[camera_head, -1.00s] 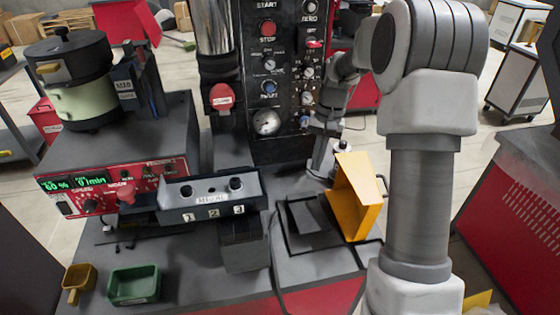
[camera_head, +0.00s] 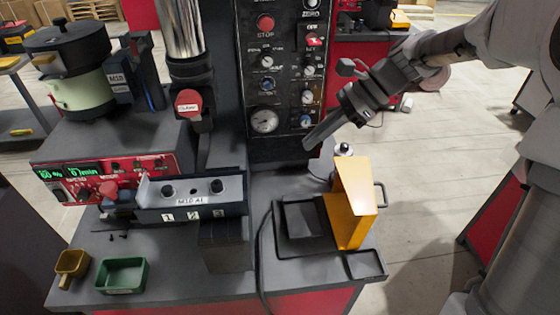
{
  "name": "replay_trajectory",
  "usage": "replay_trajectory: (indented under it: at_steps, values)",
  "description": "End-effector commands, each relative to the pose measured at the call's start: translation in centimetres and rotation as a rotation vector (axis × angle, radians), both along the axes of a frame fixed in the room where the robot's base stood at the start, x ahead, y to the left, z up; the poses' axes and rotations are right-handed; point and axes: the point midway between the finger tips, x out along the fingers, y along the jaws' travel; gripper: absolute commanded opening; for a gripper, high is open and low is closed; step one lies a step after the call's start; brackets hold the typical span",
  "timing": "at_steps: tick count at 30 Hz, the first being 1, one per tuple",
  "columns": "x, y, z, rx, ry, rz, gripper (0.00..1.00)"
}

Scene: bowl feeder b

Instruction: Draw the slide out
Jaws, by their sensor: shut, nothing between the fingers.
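My gripper (camera_head: 314,143) is shut and empty, its fingers pointing down and left in front of the lower part of the black control panel (camera_head: 285,70). It is above and left of the yellow bent guard (camera_head: 352,204), apart from it.
The red feeder box (camera_head: 120,178) carries the round bowl (camera_head: 75,75) at left. A green tray (camera_head: 122,275) and a mustard scoop (camera_head: 72,267) lie at front left. A black frame (camera_head: 300,222) lies beside the yellow guard.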

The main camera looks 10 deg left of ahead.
Motion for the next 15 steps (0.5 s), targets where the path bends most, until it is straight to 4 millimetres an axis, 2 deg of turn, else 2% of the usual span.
replay_trajectory:
  at_steps: [3,7,15]
  values:
    - [-0.3,0.6,0.3,0.01,0.02,-0.014,0.0]
    - [-0.5,1.3,-0.5,0.012,0.025,-0.016,0.0]
    - [-1.4,5.0,-4.3,0.012,0.026,-0.013,0.0]
